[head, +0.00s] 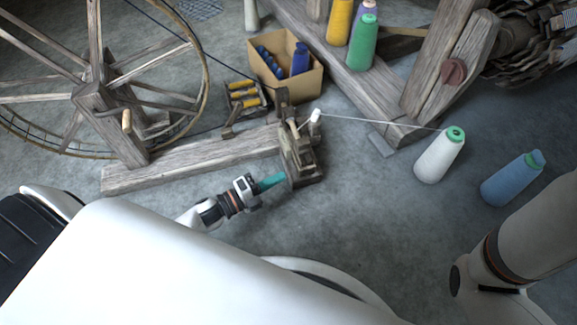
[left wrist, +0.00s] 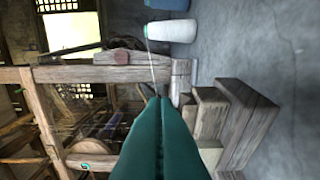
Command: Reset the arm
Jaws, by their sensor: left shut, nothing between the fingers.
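My left gripper (head: 272,182) reaches in low from the lower left, its teal fingers shut and empty. The fingertips are close beside the small wooden winding stand (head: 300,160); I cannot tell whether they touch it. In the left wrist view the shut fingers (left wrist: 158,102) point into the scene, with wooden blocks close by on the right. Only part of my right arm shows at the lower right of the head view; its gripper is out of view.
A spoked wheel (head: 98,80) and its wooden beam (head: 195,160) stand at the left. A thread runs from the stand to a white cone spool (head: 438,158). A blue cone (head: 512,178) lies to its right. A cardboard box (head: 287,88) stands behind. The front middle floor is clear.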

